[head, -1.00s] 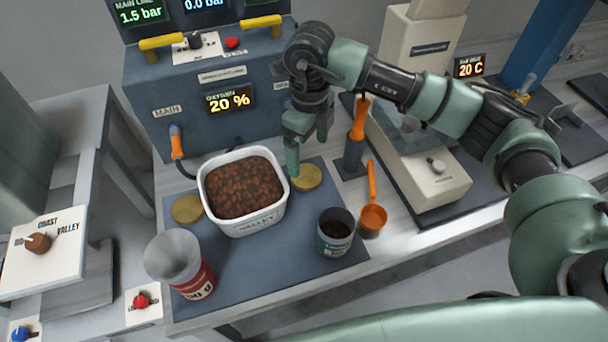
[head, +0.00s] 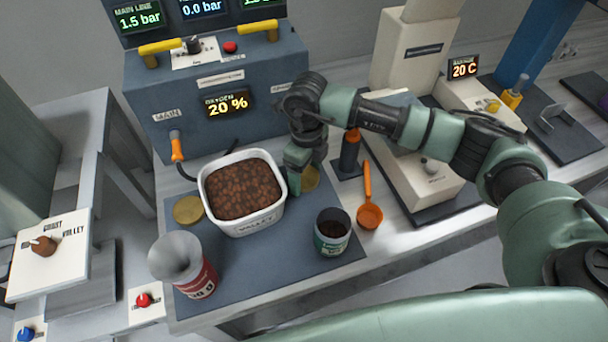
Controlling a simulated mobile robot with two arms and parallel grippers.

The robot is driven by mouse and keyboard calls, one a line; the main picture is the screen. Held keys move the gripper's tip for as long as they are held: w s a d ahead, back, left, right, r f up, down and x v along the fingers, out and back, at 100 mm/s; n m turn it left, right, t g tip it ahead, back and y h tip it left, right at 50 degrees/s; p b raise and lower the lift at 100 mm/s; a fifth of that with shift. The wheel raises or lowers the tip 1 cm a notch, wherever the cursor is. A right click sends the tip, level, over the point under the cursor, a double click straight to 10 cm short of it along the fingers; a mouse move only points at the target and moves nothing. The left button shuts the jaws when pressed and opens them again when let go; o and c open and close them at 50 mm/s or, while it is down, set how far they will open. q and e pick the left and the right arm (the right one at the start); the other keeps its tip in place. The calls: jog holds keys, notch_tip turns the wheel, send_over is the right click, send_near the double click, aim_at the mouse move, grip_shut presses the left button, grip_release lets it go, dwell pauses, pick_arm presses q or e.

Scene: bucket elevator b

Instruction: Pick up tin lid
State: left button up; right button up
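Two round gold lids lie on the dark blue mat (head: 250,275). One gold lid (head: 311,179) is right of the white tub, partly hidden by my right gripper; the other gold lid (head: 188,210) is left of the tub. My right gripper (head: 304,175) points down at the right lid, one finger at its left edge and the other behind it. Its fingers look apart, and I cannot tell whether they touch the lid. An open tin (head: 332,238) with a green label and dark contents stands in front of that lid. My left gripper is out of view.
The white tub (head: 258,221) of brown beans stands close left of my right gripper. An orange scoop (head: 369,215), a dark orange-topped tool (head: 350,153) and a red tin with a grey funnel (head: 178,257) stand nearby. The blue panel (head: 215,90) rises behind.

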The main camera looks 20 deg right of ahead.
jog(key=c, duration=0.8)
jog(key=shift+r, duration=0.1)
